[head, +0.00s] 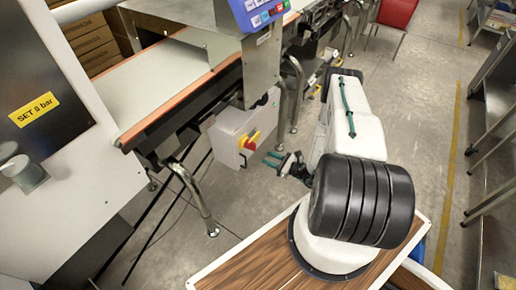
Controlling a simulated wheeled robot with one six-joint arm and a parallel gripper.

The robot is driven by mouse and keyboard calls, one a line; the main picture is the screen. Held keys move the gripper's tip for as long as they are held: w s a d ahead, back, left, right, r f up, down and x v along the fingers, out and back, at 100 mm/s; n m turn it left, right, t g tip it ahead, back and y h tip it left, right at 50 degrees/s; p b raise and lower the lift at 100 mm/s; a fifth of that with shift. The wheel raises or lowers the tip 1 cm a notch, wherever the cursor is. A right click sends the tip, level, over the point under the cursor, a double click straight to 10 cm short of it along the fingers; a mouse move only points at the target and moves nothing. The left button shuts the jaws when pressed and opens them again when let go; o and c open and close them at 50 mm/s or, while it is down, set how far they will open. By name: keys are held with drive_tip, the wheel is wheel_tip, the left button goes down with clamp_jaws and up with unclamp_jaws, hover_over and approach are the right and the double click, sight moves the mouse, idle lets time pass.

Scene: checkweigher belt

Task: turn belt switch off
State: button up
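The belt switch (250,142) is a red rotary knob on a yellow plate. It sits on the front of a light grey box (226,140) below the belt frame, near the middle of the head view. The view is too small to tell which position the knob points to. My gripper (269,158) has two green fingers with a gap between them, so it is open and empty. It is just right of and slightly below the knob in the picture, apart from it and pointing toward the box.
The belt (150,85) with orange edges runs behind the box. A blue display panel (258,12) stands above it. Bent metal legs (194,195) stand left of and below the box. A white cabinet with a yellow "SET 8 bar" label (34,109) is at left. Floor (420,110) is clear at right.

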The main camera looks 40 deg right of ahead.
sight(254, 141)
drive_tip(key=w+h, duration=0.1)
drive_tip(key=w, duration=0.7)
drive_tip(key=shift+w+a+r+t, duration=0.15)
drive_tip(key=shift+w+a+t, duration=0.05)
drive_tip(key=shift+a+t, duration=0.2)
drive_tip(key=shift+c, duration=0.3)
drive_tip(key=shift+d, duration=0.1)
clamp_jaws()
